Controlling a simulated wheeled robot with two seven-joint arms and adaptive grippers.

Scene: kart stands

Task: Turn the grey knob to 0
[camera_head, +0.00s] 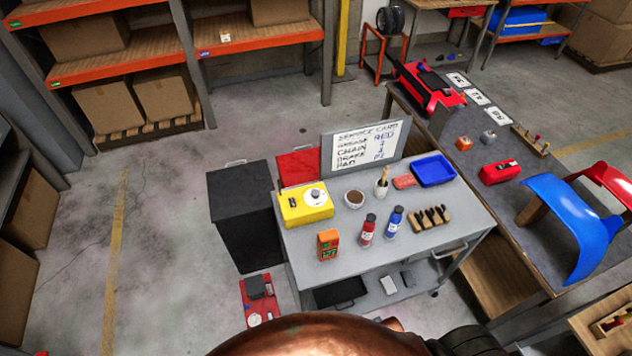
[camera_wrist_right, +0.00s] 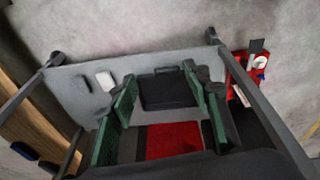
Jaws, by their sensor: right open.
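A yellow box (camera_head: 305,204) stands at the left end of the grey cart's top. On it is a white round dial with a small grey knob (camera_head: 316,194) in its middle. The dial's marks are too small to read, so I cannot tell the knob's setting. My right gripper (camera_wrist_right: 160,88) shows in the right wrist view with its two green-padded fingers wide apart and nothing between them. It faces the cart's lower shelf, and the yellow box is not in that view. My left gripper is not in view.
The grey cart top (camera_head: 345,255) also holds an orange box (camera_head: 328,244), red bottle (camera_head: 368,230), blue bottle (camera_head: 394,222), brown bowl (camera_head: 354,198) and blue tray (camera_head: 432,170). A service card board (camera_head: 365,146) stands behind. A black cabinet (camera_head: 245,215) is left of it.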

